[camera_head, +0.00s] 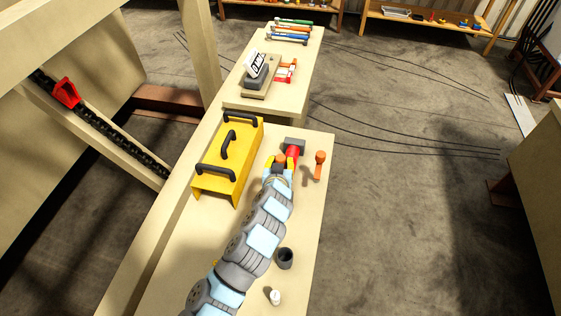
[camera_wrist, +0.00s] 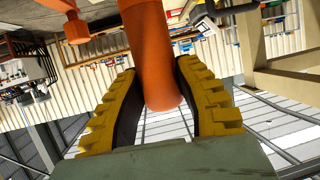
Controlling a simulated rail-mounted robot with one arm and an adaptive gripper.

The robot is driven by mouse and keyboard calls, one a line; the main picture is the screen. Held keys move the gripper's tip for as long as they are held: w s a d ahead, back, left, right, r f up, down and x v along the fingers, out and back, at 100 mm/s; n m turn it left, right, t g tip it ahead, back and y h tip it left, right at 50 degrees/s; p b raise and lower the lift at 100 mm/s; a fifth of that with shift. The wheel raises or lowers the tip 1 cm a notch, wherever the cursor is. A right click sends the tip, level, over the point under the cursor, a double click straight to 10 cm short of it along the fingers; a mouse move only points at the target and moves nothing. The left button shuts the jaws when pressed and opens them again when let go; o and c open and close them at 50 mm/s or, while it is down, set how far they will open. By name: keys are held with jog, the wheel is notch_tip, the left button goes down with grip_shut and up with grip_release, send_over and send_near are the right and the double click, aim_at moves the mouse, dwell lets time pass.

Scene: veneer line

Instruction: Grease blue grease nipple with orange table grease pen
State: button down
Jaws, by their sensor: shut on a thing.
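My gripper (camera_head: 279,166) is at the far end of the near table, right of a yellow case. In the wrist view, its yellow ridged jaws (camera_wrist: 158,85) are closed around an orange cylinder, which I take as the orange table grease pen (camera_wrist: 150,45). Only the pen's rounded orange top (camera_head: 281,158) shows in the head view. A second orange, round-topped piece (camera_head: 319,160) stands upright just right of the gripper. A red part with a grey block (camera_head: 294,145) lies just beyond the gripper. I cannot make out a blue grease nipple in either view.
The yellow case (camera_head: 222,165) with black handles stands close on the left. A dark cup (camera_head: 285,258) and a small white item (camera_head: 275,297) stand beside my arm. A display unit (camera_head: 257,75) and several hammers (camera_head: 290,31) are further back. Floor is open right.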

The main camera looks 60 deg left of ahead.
jog(key=shift+f+b, duration=0.45)
jog(key=shift+f, duration=0.35)
dwell(0.4)
jog(key=shift+r+p, duration=0.5)
jog(key=shift+r, duration=0.05)
dwell(2.3)
